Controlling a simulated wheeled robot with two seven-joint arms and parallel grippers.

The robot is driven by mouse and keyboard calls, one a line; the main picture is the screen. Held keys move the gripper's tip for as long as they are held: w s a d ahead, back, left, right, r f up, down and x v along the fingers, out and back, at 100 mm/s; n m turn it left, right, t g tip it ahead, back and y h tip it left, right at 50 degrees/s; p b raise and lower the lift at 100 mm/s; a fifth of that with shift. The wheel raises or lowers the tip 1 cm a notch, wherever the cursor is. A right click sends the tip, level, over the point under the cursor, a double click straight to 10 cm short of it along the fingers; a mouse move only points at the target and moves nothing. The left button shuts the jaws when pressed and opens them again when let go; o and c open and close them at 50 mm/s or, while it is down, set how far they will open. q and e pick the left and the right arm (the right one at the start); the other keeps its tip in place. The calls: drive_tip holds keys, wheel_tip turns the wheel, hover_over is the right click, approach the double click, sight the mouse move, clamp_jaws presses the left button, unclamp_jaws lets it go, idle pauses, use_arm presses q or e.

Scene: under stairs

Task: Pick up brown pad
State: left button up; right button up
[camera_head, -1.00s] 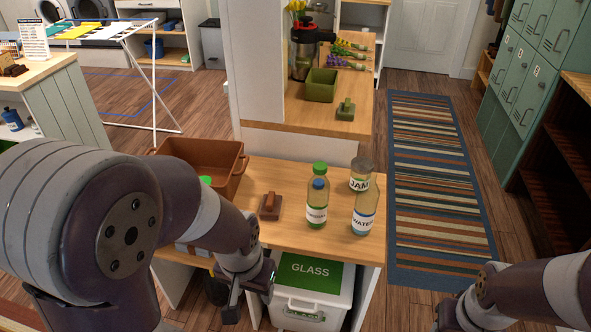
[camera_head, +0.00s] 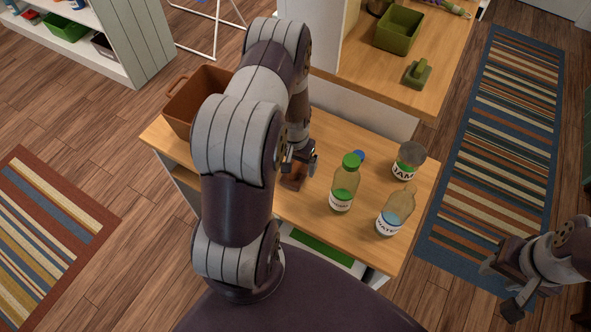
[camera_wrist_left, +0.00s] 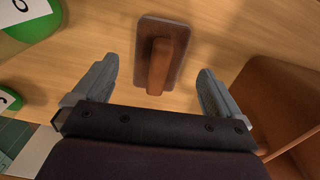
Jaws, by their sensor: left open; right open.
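The brown pad (camera_head: 293,177) lies on the wooden counter, partly hidden by my left gripper in the head view. In the left wrist view the brown pad (camera_wrist_left: 162,55) shows as a flat plate with a raised handle. My left gripper (camera_head: 302,160) is over the pad; in the left wrist view its open fingers (camera_wrist_left: 158,85) stand to either side of the handle's near end, with nothing between them held. My right gripper (camera_head: 502,287) is open and empty at the lower right, over the floor by the striped rug, away from the counter.
A brown bin (camera_head: 186,106) stands left of the pad. A green-capped bottle (camera_head: 344,185), a water bottle (camera_head: 394,212) and a jam jar (camera_head: 408,162) stand to the right. A raised shelf behind holds a green bin (camera_head: 399,31) and a green pad (camera_head: 417,74).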

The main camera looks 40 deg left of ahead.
sight(296, 166)
use_arm(q)
drive_tip(key=f, duration=0.3)
drive_tip(key=shift+w+f, duration=0.25)
drive_tip(key=c, duration=1.1)
wheel_tip(296, 166, up, 10)
drive_tip(key=shift+r, duration=0.1)
drive_tip(key=shift+c, duration=0.2)
